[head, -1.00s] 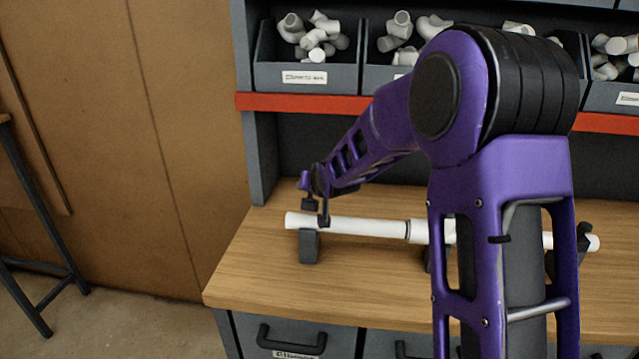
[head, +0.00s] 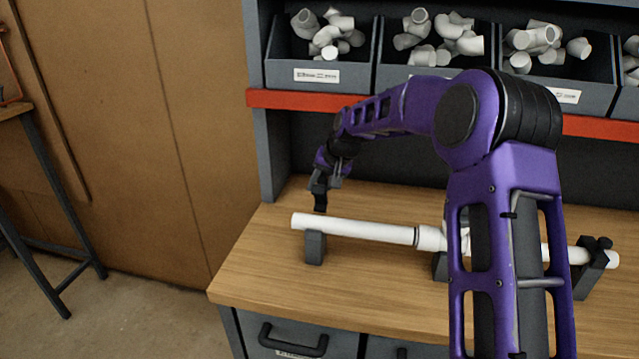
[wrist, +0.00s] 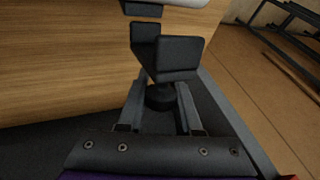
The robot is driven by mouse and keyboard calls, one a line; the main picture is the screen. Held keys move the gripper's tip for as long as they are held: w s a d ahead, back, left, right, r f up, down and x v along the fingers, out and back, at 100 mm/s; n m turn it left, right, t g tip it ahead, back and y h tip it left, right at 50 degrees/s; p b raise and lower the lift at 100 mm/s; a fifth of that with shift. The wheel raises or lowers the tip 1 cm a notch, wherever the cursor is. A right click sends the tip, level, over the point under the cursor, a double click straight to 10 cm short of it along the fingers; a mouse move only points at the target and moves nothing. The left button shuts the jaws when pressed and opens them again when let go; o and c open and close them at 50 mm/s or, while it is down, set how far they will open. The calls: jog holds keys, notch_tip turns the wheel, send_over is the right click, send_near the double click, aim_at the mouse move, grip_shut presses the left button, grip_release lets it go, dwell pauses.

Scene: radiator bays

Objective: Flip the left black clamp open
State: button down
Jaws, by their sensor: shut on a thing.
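The white pipe (head: 360,230) lies across the bench on dark grey supports. Its left end rests on the left support (head: 315,247), and no clamp bar crosses it there. My gripper (head: 321,184) is just above and behind that end, shut on the left black clamp (head: 320,203), whose dark part stands up clear of the pipe. The clamp's hinge is not clearly seen.
A right black clamp (head: 598,246) sits at the pipe's far right end. Grey bins (head: 318,76) of white fittings stand above a red shelf edge (head: 300,98). The bench top (head: 260,265) is clear in front of the pipe. My arm hides part of the pipe.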

jog(key=shift+w+f+g, duration=0.15)
jog(key=shift+f+g, duration=0.05)
jog(key=shift+g, duration=0.2)
jog(key=c, duration=0.6)
grip_release()
jog(key=shift+f, duration=0.1)
jog(key=v, duration=1.7)
jog(key=shift+d+r, duration=0.2)
